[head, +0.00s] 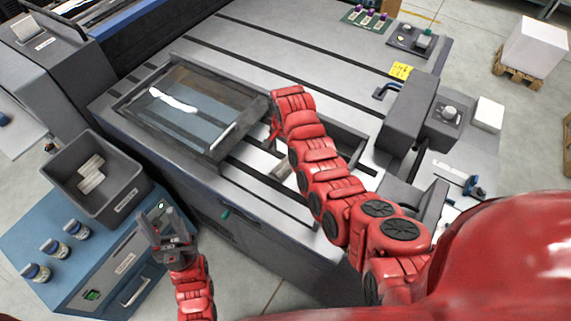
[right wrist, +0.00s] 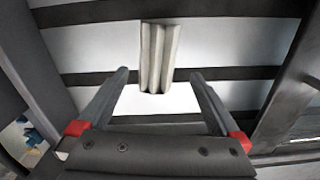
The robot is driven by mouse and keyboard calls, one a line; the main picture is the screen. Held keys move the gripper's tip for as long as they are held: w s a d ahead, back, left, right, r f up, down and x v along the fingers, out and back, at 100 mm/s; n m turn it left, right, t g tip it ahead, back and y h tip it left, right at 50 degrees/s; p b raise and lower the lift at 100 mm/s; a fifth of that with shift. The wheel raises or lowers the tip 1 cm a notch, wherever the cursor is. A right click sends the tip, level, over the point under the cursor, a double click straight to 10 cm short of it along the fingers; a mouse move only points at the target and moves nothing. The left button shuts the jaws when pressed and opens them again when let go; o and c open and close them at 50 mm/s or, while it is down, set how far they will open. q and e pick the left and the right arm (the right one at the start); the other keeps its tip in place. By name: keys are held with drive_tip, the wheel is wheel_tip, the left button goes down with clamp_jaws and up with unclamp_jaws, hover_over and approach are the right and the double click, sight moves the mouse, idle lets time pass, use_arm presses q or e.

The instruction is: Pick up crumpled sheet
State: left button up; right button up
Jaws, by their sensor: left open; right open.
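The crumpled sheet (right wrist: 160,58), pale and pleated, lies on a light surface crossed by dark bars in the right wrist view. A small beige part of it (head: 282,171) seems to show beside my right arm in the head view. My right gripper (right wrist: 160,75) is open above the sheet, with its fingers apart to either side in the picture and nothing between them in its grip. In the head view my right arm hides most of that gripper. My left gripper (head: 154,216) is open and empty near the blue cabinet.
A grey bin (head: 125,196) with pale crumpled pieces (head: 90,174) stands on the blue cabinet (head: 75,268), beside several small jars (head: 54,249). A glass-topped frame (head: 205,104) lies on the machine bed left of my right arm. A dark block unit (head: 408,112) stands to the right.

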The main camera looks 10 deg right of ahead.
sight(286, 163)
drive_tip(key=f, duration=0.1)
drive_tip(key=f+p, duration=0.1)
drive_tip(key=shift+s+d+f, duration=0.15)
drive_tip(key=shift+s+f, duration=0.05)
drive_tip(key=shift+f, duration=0.2)
drive_tip(key=shift+f+p, duration=0.3)
drive_tip(key=shift+f, duration=0.45)
drive_tip(key=c, duration=1.3)
